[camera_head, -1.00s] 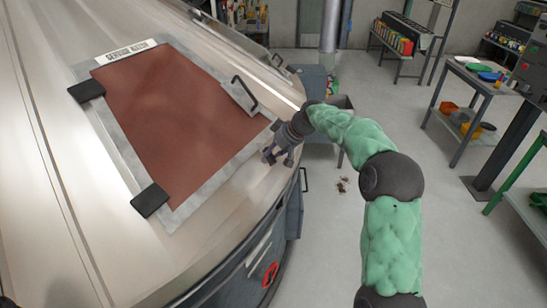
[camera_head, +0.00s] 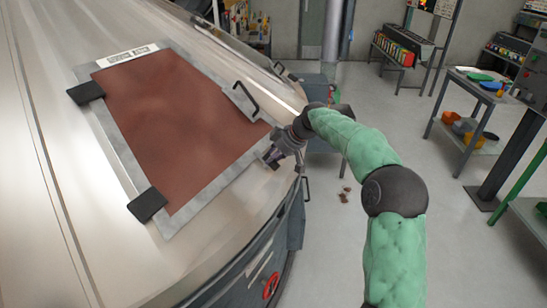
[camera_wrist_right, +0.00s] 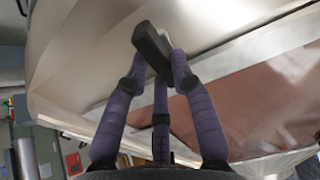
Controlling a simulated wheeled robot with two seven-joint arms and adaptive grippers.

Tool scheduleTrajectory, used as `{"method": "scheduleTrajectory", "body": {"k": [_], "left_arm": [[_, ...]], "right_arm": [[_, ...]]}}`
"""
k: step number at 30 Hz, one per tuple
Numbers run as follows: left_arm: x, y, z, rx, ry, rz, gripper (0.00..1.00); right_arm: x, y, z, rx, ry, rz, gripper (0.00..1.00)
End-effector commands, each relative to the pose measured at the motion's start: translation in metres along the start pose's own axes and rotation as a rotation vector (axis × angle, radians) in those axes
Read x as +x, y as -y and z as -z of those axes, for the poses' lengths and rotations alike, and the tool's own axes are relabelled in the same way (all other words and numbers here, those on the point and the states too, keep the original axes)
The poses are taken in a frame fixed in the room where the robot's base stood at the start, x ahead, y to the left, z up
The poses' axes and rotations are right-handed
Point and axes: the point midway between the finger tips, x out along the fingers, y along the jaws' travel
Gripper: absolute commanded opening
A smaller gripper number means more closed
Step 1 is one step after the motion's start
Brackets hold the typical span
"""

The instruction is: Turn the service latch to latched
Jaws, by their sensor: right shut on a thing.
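The service hatch is a red-brown panel (camera_head: 180,120) in a pale grey frame on the large metal housing. My right gripper (camera_head: 272,160) is at the hatch's right edge, below the hatch handle (camera_head: 246,100). In the wrist view, my right gripper (camera_wrist_right: 155,62) has its purple fingers closed around a dark grey bar (camera_wrist_right: 150,42), which appears to be the service latch. The bar stands out close to the hatch frame (camera_wrist_right: 215,65). In the head view the latch is hidden behind the gripper, so its angle is hard to tell there. My left gripper is not in view.
Two black hinges (camera_head: 147,204) sit on the hatch's left side. A red handwheel (camera_head: 270,285) is low on the housing. A work table (camera_head: 470,90) with colored bins stands at the right. The floor between is mostly clear.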

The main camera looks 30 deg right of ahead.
Motion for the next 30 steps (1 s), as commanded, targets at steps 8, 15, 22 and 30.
{"method": "scheduleTrajectory", "body": {"k": [8,15,22,30], "left_arm": [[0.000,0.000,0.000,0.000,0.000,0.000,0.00],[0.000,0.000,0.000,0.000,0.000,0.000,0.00],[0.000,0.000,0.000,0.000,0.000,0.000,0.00],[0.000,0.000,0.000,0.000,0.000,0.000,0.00]], "right_arm": [[0.001,0.000,-0.001,-0.001,0.003,0.001,0.42],[0.000,0.000,-0.001,0.000,0.001,0.001,0.49],[-0.007,-0.001,0.000,0.000,0.000,-0.001,0.49],[-0.053,-0.001,0.000,0.000,-0.001,-0.004,0.49]]}}
